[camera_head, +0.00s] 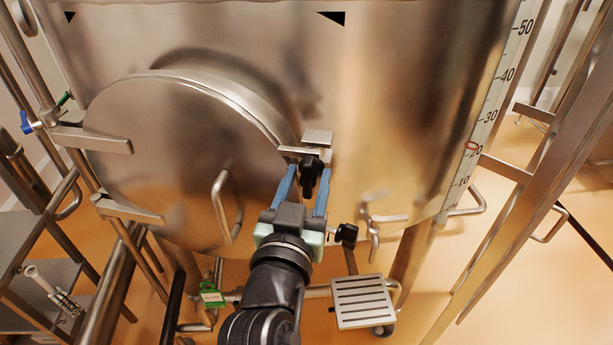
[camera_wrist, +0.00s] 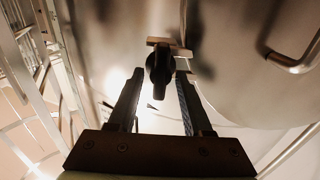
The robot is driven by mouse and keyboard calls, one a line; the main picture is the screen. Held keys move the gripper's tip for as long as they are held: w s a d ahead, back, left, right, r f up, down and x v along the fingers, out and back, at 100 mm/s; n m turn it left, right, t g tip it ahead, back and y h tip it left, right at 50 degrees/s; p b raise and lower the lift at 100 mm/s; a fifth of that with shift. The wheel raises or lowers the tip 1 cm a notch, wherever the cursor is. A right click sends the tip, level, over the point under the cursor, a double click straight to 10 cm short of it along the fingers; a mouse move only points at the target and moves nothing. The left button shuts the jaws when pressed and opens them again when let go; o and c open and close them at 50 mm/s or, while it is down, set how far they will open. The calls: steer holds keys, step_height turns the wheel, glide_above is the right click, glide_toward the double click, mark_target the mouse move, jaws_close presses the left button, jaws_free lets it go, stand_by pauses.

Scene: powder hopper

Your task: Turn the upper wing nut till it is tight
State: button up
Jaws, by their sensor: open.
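The upper wing nut (camera_head: 309,184) is black and sits at the bracket (camera_head: 318,137) on the right rim of the round hatch door (camera_head: 165,150). It also shows in the wrist view (camera_wrist: 160,66), just below a small metal plate. My gripper (camera_head: 310,168) is open, with its two blue fingers reaching up on either side of the upper wing nut. In the wrist view a gap shows between the nut and each finger; how deep it sits between them is hard to tell. A second black knob (camera_head: 346,234), apparently the lower wing nut, is below right, clear of my gripper.
The hatch has a bent handle (camera_head: 222,207) left of my gripper. A metal latch (camera_head: 376,219) is at lower right on the hopper wall. Steel frame legs stand at right.

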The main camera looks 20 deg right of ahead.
jaws_close()
steer(key=shift+f+m+b, duration=0.15)
steer(key=shift+m+b, duration=0.15)
steer(key=shift+b, duration=0.3)
steer(key=m+b, duration=0.1)
steer(key=b, duration=0.1)
steer(key=m+b, duration=0.1)
steer(key=b, duration=0.1)
steer(key=shift+f+m, duration=0.2)
steer(key=shift+m, duration=0.1)
steer(key=m+b, duration=0.5)
steer(key=b, duration=0.2)
steer(key=shift+s+d, duration=0.15)
steer(key=m+b, duration=0.5)
steer(key=b, duration=0.1)
steer(key=shift+f+m, duration=0.1)
steer(key=shift+m, duration=0.3)
steer(key=shift+d+m+b, duration=0.1)
steer(key=shift+m+b, duration=1.6)
steer(key=shift+m, duration=0.2)
